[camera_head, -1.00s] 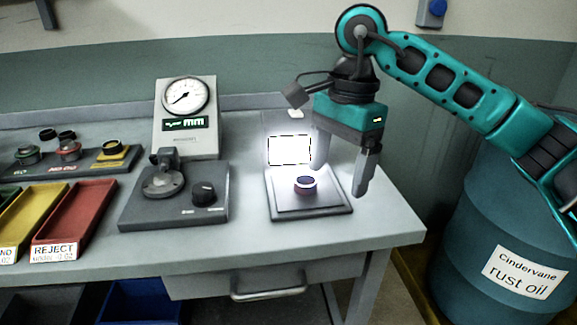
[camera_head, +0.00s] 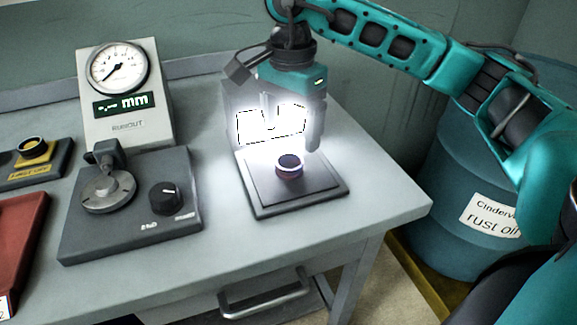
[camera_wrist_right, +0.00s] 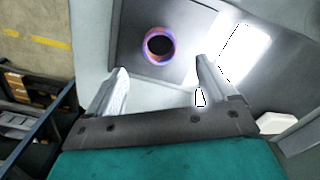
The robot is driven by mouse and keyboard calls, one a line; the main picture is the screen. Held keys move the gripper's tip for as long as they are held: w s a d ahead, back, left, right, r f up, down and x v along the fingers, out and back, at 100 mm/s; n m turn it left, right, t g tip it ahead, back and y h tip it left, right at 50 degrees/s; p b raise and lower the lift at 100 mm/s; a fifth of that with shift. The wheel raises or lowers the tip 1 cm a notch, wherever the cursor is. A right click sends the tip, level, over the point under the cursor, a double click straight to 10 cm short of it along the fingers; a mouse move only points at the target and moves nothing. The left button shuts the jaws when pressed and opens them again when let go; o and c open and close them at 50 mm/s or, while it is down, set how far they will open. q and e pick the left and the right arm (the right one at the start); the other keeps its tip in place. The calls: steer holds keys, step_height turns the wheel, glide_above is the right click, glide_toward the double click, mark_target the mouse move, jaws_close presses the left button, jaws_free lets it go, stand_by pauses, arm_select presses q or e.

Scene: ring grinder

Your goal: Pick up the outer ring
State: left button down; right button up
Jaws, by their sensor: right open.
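The outer ring (camera_head: 289,165) is a small dark ring with a lit rim. It sits on the dark square pad of a low stand in front of a bright lit panel. In the right wrist view the ring (camera_wrist_right: 159,46) looks purple and orange around a dark centre, beyond the fingertips and between their lines. My right gripper (camera_head: 292,130) is open and empty, above and just behind the ring, apart from it. Its two fingers also show in the right wrist view (camera_wrist_right: 160,66). Glare from the panel partly washes out one finger. My left gripper is not in view.
The stand (camera_head: 300,197) is near the table's right end. A dial gauge (camera_head: 120,85) and a device with a black knob (camera_head: 164,197) are to its left. A red tray (camera_head: 18,235) is at far left. A blue drum (camera_head: 440,190) stands beyond the table edge.

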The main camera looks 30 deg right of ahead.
mark_target(289, 153)
steer(key=shift+a+f, duration=0.1)
steer(key=shift+f, duration=2.95)
steer(key=shift+c, duration=0.5)
steer(key=c, duration=1.2)
steer(key=shift+r, duration=0.1)
steer(key=shift+r, duration=0.1)
